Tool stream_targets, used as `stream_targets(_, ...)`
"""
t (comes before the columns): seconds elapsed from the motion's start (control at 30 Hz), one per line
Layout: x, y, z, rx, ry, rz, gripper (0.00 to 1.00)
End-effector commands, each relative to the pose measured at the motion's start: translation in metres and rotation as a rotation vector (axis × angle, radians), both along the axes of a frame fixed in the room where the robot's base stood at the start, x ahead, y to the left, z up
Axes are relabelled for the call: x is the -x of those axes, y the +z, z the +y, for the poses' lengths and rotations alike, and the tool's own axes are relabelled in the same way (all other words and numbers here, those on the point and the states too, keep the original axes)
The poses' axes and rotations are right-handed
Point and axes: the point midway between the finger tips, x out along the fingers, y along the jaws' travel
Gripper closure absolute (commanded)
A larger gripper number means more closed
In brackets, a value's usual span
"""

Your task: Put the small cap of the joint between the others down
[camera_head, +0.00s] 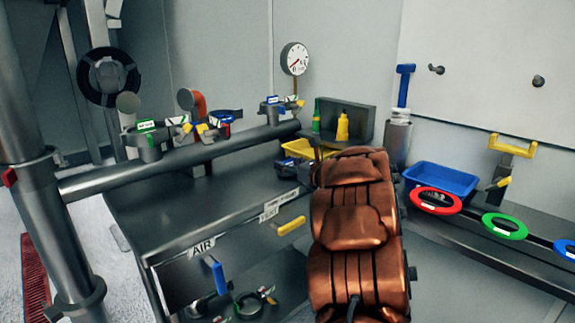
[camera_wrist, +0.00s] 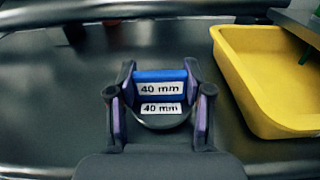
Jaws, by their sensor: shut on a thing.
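In the wrist view my gripper (camera_wrist: 160,104) is shut on a small cap (camera_wrist: 160,75) with a blue top edge and two white "40 mm" labels. The cap is between the two dark fingers with purple pads, above a dark grey surface; I cannot tell whether it touches it. Three pipe joints stand in a row there: a left joint with a green label (camera_head: 148,142), a middle joint with blue and red parts (camera_head: 226,120), and a right joint with a blue label (camera_head: 277,108).
A yellow tray (camera_wrist: 235,85) lies close right of my gripper; it also shows in the head view (camera_head: 296,148). A green bottle (camera_head: 316,116) and yellow bottle (camera_head: 343,127) stand behind it. A blue bin (camera_head: 441,179) and coloured rings (camera_head: 504,226) are right of my arm. The dark bench (camera_head: 215,200) has free room left.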

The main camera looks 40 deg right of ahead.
Motion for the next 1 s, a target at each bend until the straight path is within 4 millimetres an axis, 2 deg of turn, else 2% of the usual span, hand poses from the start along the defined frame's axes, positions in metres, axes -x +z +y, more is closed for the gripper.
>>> stream_targets(0.13,0.0,-0.003,0.0,0.0,0.0,-0.001,0.89)
stream_targets(0.17,0.0,-0.002,0.0,0.0,0.0,0.0,0.47)
stream_targets(0.37,0.0,-0.002,0.0,0.0,0.0,0.0,0.26)
stream_targets(0.83,0.0,0.004,0.0,0.0,0.0,0.0,0.25)
stream_targets(1.0,0.029,0.004,0.0,0.003,-0.003,-0.001,0.25)
